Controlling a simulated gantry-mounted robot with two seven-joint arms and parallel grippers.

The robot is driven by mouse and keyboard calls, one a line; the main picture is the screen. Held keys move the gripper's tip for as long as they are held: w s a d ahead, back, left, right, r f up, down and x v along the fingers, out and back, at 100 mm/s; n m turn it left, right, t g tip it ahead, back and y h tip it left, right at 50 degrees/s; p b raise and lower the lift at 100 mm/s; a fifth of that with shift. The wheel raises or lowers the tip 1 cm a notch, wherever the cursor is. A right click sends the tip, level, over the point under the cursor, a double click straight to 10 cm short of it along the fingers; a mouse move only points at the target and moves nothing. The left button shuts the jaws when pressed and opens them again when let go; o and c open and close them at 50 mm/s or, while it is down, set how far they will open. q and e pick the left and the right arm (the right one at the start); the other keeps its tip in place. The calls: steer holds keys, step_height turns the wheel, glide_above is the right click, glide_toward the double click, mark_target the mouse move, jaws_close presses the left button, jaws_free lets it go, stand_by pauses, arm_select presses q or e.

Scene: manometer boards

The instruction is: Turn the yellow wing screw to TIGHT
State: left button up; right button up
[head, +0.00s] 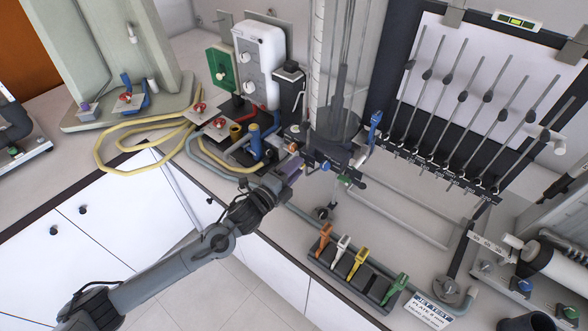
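My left arm comes in from the lower left, and its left gripper (297,164) is at the small dark fittings at the foot of the clear column. The fingertips are too small and dark against the fittings to tell open from shut. An orange knob (293,147) shows just above the gripper. A blue knob (326,166) and a green knob (344,179) sit to its right. I cannot make out a yellow wing screw among these; it may be hidden by the gripper. A yellow-handled piece (358,262) stands in the front rack. My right gripper is not in view.
The rack (375,290) on the bench's front edge also holds orange, white and green pieces. The clear column (337,80) rises behind the gripper. A manometer board (480,90) with slanted tubes stands right. Yellow hose (105,165) loops left.

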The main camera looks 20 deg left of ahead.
arm_select(q)
steer(key=v, duration=1)
steer(key=shift+s, duration=0.4)
steer(key=shift+a, duration=0.1)
